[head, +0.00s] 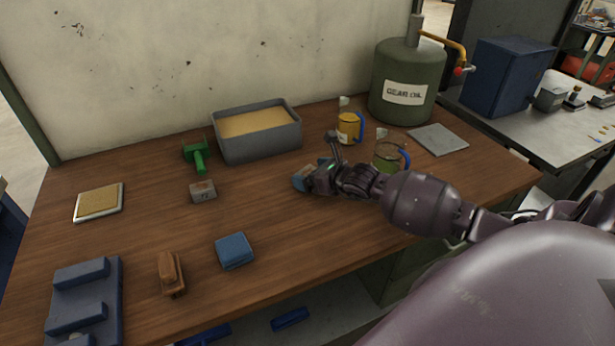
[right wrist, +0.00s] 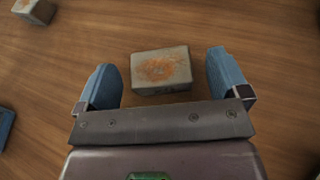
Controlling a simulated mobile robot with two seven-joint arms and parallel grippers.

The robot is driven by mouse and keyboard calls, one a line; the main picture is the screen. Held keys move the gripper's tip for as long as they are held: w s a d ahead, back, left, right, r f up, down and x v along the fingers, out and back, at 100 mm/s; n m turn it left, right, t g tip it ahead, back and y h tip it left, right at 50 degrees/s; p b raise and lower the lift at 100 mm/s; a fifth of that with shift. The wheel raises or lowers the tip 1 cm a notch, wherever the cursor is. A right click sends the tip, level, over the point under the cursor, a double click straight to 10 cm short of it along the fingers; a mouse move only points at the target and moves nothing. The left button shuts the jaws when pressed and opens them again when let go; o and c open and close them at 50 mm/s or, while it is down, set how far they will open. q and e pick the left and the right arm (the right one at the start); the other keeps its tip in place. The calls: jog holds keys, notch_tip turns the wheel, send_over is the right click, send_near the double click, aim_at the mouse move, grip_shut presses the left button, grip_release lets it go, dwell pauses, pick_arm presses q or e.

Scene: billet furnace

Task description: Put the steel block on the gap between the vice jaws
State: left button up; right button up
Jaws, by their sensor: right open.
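A grey steel block (right wrist: 161,71) with an orange rusty top lies on the wooden bench in the right wrist view. It sits between and just ahead of the two blue fingers of my right gripper (right wrist: 163,84), with room on both sides. In the head view my right gripper (head: 308,178) is low over the bench middle and mostly hides that block. A second grey block (head: 203,191) lies to its left, and also shows in the right wrist view (right wrist: 36,11). The blue-grey vice (head: 85,303) with its two raised jaws is at the front left. My left gripper is out of view.
A blue block (head: 235,251) and a brown wooden brush-like item (head: 170,274) lie near the front edge. A sand-filled tray (head: 258,142), green tool (head: 198,156), tan pad (head: 99,202), jugs (head: 349,127) and oil drum (head: 405,88) stand around. Bench left of my gripper is partly clear.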

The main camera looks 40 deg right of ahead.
jog(key=shift+c, duration=0.2)
jog(key=c, duration=1.2)
jog(key=shift+w, duration=0.1)
jog(key=c, duration=0.3)
jog(key=shift+r, duration=0.15)
